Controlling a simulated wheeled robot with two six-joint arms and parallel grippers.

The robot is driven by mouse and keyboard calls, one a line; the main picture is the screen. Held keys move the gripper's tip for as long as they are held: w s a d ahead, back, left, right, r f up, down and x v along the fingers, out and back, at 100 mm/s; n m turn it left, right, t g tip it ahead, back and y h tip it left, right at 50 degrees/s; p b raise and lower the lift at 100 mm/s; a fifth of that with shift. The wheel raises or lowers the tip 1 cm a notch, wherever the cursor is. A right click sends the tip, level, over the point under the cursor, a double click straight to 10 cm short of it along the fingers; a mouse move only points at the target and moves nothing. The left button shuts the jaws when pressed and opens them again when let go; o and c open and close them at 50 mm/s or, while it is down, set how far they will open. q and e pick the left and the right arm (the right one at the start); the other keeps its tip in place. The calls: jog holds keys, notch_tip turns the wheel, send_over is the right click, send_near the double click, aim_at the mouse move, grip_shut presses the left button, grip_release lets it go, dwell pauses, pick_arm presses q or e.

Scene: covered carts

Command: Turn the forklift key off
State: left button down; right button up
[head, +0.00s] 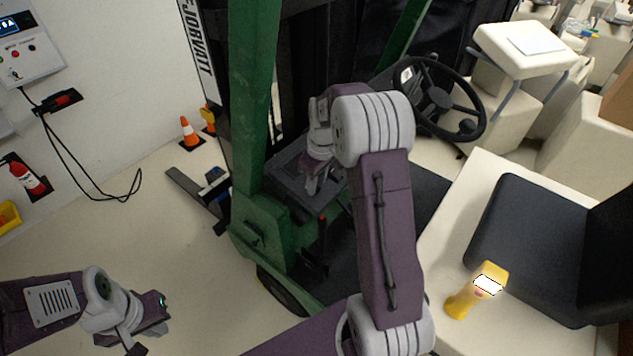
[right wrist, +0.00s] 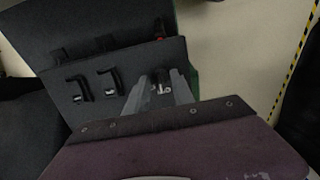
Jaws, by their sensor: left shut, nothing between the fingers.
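The green forklift (head: 252,100) stands in the middle of the head view. Its dark control panel (right wrist: 60,82) fills the upper left of the right wrist view. The key (right wrist: 164,88), small and partly silvery, shows on the panel between the fingers of my right gripper (right wrist: 160,82). Those fingers look apart, one on each side of the key; I cannot tell whether they touch it. In the head view my right gripper (head: 313,184) points down at the panel, and the key is hidden. My left gripper (head: 136,346) is shut and empty at lower left, away from the forklift.
Two black levers (right wrist: 80,88) stand on the panel left of the key. The steering wheel (head: 438,98) is right of my right arm.

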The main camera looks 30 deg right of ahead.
aim_at(319, 186)
jog(key=shift+r, duration=0.2)
jog(key=r, duration=0.2)
jog(key=r+b, duration=0.1)
jog(key=r, duration=0.2)
jog(key=s+r+b, duration=0.1)
jog(key=r, duration=0.2)
jog(key=shift+d, duration=0.15)
jog(key=shift+r, duration=0.3)
